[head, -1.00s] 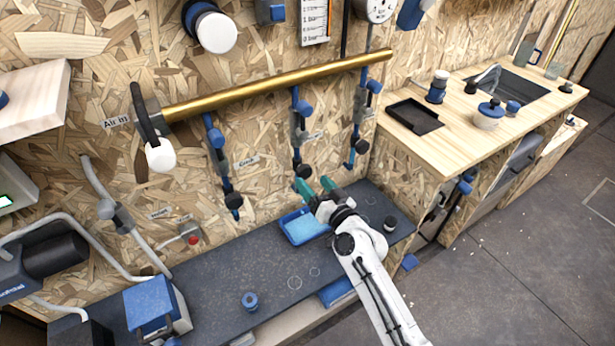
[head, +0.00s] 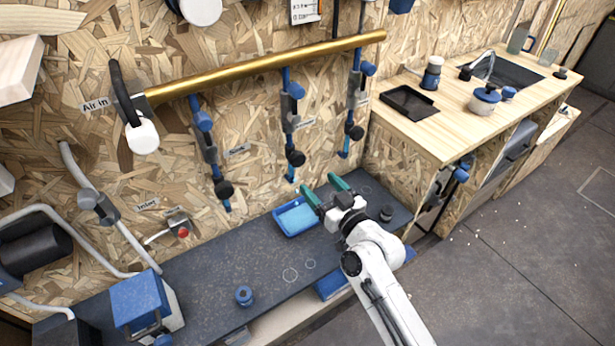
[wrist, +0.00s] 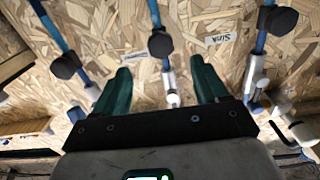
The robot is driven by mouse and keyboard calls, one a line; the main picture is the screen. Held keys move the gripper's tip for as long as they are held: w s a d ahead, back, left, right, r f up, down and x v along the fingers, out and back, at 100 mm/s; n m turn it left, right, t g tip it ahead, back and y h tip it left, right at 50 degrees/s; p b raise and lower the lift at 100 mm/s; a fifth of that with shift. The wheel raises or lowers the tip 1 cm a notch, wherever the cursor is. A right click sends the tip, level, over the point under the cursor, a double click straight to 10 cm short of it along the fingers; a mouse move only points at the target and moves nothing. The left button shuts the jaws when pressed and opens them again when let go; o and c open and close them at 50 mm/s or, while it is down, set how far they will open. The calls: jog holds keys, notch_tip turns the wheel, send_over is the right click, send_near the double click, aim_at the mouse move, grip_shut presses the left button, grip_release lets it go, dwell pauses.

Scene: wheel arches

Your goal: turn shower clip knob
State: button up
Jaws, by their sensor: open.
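Three blue drop lines with grey clips and round black knobs hang from the brass pipe: left knob (head: 224,189), middle knob (head: 296,158), right knob (head: 356,132). I cannot tell which is the shower clip; the small labels are mostly unreadable, though one in the wrist view (wrist: 223,38) reads "Sink". My gripper (head: 322,189) is open and empty, its green fingers apart, below and right of the middle knob. In the wrist view the fingers (wrist: 160,75) stand either side of the middle drop line's lower end, with its black knob (wrist: 160,45) beyond them. No knob is touched.
A blue tray (head: 295,217) lies on the dark bench (head: 225,275) just left of my gripper. A small dark round piece (head: 387,213) stands to its right. A wooden counter (head: 440,125) with a sink is at the right. The bench's middle is mostly clear.

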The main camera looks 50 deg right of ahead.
aim_at(300, 163)
jog(key=shift+n, duration=0.6)
jog(key=p+x, duration=0.2)
jog(key=x, duration=0.8)
jog(key=shift+w+d, duration=0.1)
jog(key=shift+w, duration=0.25)
jog(key=shift+c, duration=0.3)
jog(key=c, duration=0.9)
